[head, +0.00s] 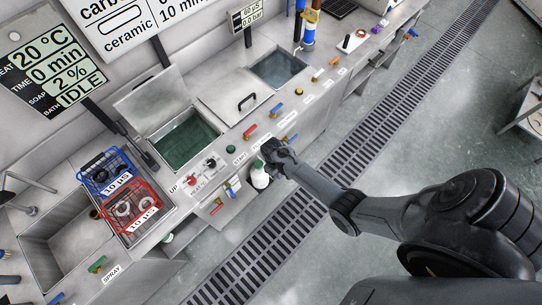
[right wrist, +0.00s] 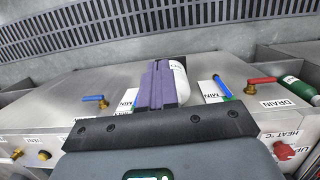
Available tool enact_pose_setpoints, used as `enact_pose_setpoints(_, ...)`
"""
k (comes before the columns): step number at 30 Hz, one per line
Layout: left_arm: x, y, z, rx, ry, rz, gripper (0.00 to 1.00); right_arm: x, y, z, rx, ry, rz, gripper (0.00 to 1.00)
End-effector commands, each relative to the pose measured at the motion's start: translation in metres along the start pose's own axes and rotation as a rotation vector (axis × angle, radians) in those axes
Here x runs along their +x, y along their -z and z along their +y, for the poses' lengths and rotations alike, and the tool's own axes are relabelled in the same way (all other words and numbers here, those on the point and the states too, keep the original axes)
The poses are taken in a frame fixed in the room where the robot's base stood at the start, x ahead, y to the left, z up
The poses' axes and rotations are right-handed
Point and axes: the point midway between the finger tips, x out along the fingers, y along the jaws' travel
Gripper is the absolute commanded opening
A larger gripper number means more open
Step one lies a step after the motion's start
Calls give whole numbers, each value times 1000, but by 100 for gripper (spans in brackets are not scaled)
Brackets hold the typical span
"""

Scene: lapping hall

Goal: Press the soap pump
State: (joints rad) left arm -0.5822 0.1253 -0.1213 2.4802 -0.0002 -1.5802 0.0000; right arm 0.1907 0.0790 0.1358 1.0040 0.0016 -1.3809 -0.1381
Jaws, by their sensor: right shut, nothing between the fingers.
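In the right wrist view the purple fingers of my right gripper (right wrist: 156,70) are closed together and empty. The white bottle (right wrist: 181,78) shows just to their right, partly hidden behind them. I cannot tell whether the fingers touch it. My left gripper is not in view.
A green-filled tank (head: 186,142) lies behind the bottle. A blue basket (head: 108,170) and a red basket (head: 134,210) stand to the left. A floor grating (head: 372,130) runs alongside.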

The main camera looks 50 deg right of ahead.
Motion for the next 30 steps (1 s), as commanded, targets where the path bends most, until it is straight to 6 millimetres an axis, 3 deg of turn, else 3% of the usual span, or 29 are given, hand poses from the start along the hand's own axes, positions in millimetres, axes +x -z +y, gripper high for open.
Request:
enact_pose_setpoints(1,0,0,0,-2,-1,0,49,-15,22,-2,8,11,23,0)
enact_pose_setpoints(6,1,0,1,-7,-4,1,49,-66,76,-2,21,27,110,0)
enact_pose_setpoints(10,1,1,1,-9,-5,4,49,-92,100,-2,22,29,156,0)
enact_pose_setpoints(16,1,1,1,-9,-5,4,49,-107,112,-2,22,30,181,0)
enact_pose_setpoints(30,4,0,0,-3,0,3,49,-104,112,-2,22,29,182,0)
